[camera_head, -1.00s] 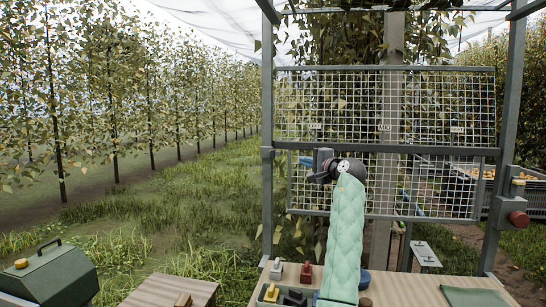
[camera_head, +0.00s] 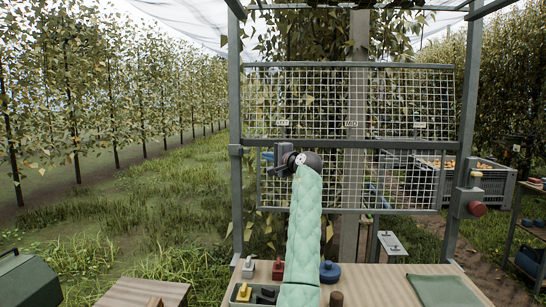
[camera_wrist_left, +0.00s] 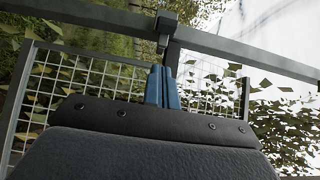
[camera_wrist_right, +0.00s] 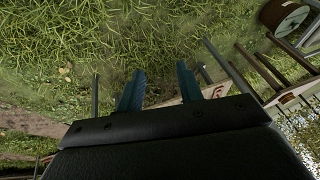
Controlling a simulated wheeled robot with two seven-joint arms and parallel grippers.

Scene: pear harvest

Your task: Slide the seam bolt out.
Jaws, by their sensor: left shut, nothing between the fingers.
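I cannot single out the seam bolt for sure. A dark collar (camera_head: 236,150) sits on the left post where the middle bar of the mesh frame (camera_head: 370,145) meets it. In the left wrist view a dark block (camera_wrist_left: 166,28) on a grey bar lies just beyond my fingertips, apparently this collar. My left gripper (camera_head: 268,157), on the mint-sleeved arm, is at the middle bar, right of the collar. Its blue fingers (camera_wrist_left: 163,70) are shut and empty. My right gripper (camera_wrist_right: 158,80) shows only in its own wrist view, fingers apart and empty, above grass.
A wooden bench (camera_head: 375,285) stands below the frame, with a green cloth (camera_head: 445,291), a blue round item (camera_head: 330,271) and small blocks. The right post carries a box with a red knob (camera_head: 477,209). A pear crate (camera_head: 505,184) is behind. Grass lies open at left.

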